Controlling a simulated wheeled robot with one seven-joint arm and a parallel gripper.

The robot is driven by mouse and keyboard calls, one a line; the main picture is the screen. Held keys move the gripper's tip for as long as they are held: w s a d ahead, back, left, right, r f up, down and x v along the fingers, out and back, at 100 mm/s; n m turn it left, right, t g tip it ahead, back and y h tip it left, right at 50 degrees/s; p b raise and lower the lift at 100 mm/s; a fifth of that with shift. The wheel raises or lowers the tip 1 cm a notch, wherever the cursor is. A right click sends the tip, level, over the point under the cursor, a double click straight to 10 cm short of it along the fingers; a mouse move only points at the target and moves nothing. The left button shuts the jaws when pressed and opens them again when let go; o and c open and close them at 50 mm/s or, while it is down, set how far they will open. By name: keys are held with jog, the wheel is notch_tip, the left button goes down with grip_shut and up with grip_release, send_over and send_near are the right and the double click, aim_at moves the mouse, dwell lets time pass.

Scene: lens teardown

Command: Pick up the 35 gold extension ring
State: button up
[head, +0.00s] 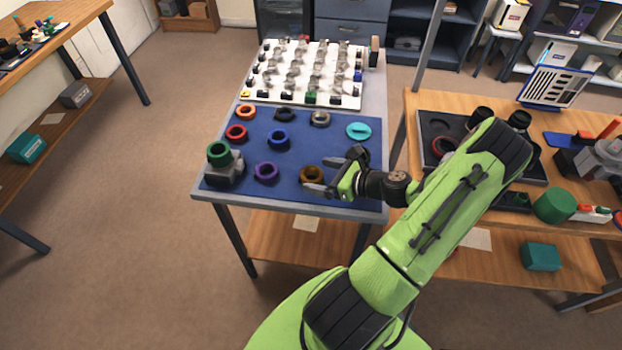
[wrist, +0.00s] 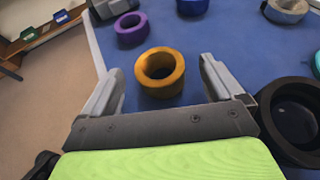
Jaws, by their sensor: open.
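The gold extension ring (wrist: 160,84) stands on the blue mat and shows in the wrist view just ahead of and between the fingers. In the head view the gold ring (head: 311,173) is near the front edge of the mat, partly hidden by my gripper. My gripper (head: 318,179) is open with nothing held. In the wrist view the open gripper (wrist: 162,88) has one finger on each side of the ring, with gaps on both sides. I cannot tell how high the fingers are above the mat.
On the blue mat (head: 200,180) stand a purple ring (head: 266,171), a blue ring (head: 279,139), a red ring (head: 237,132) and an orange ring (head: 246,111). A green ring (head: 218,152) sits on a grey block. A black round part (wrist: 298,112) lies close right of my gripper.

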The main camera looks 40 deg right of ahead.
aim_at(315, 175)
jog(key=x, duration=0.4)
jog(key=shift+s+f+b, duration=0.15)
jog(key=shift+b, duration=0.2)
